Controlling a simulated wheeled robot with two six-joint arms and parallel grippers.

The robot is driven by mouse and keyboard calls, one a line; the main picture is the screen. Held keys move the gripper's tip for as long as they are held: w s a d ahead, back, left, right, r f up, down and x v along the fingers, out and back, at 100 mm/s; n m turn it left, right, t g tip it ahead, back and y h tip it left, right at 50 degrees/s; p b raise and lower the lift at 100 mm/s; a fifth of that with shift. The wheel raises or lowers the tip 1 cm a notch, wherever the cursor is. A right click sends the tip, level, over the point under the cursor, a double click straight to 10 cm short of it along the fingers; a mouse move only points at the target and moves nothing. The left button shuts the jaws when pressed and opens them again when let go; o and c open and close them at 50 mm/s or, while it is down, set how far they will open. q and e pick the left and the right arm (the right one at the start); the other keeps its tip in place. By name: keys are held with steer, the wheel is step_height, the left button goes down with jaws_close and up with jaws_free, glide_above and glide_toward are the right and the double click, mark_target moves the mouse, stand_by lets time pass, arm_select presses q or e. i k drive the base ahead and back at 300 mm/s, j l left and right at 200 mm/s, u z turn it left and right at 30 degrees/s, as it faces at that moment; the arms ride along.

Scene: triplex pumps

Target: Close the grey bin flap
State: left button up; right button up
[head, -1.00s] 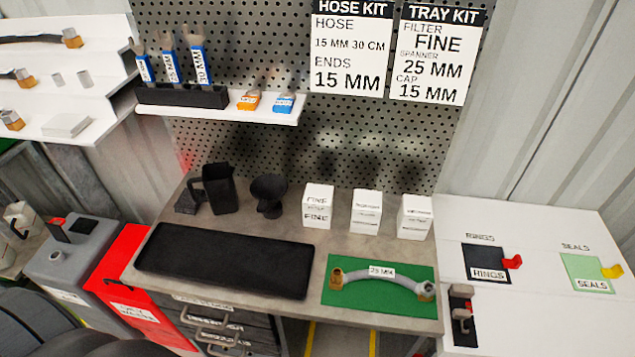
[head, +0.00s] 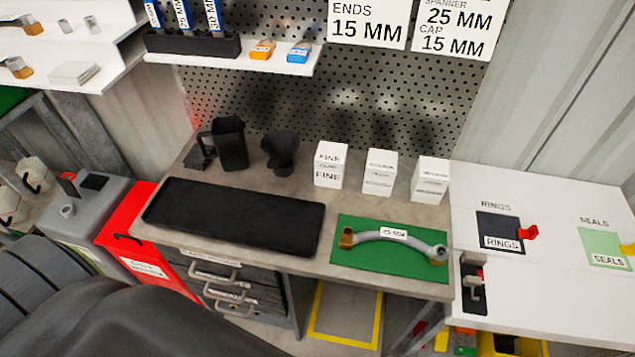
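A grey bin (head: 88,212) stands at the left, beside a red bin. On its top are a dark square patch (head: 95,182), a small upright dark piece with red on it (head: 68,184) and a short grey round stub (head: 68,211). The upright piece looks like a raised flap beside the dark patch, but it is too small to be sure. My dark arm parts fill the lower left and hide part of the bins' lower front. Neither gripper is in view.
The red bin (head: 143,262) stands between the grey bin and the drawer bench. The bench holds a long black tray (head: 230,218), a black jug (head: 230,145), white boxes and a green mat (head: 350,260) with a hose. A white counter (head: 560,290) is at the right.

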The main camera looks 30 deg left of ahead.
mark_target(70, 189)
steer(key=u, duration=2.45)
steer(key=i+z, duration=0.1)
steer(key=z, duration=0.35)
steer(key=i+j+z, duration=0.1)
steer(key=z, duration=0.35)
steer(key=i+j+z, duration=0.25)
steer(key=j, duration=0.4)
steer(key=i+j+z, duration=0.1)
steer(key=i+j, duration=0.15)
steer(key=i+j+z, duration=0.15)
steer(key=j, duration=0.3)
steer(key=i+j+z, duration=0.1)
steer(key=j, duration=0.25)
steer(key=i+j+z, duration=0.1)
steer(key=j, duration=0.25)
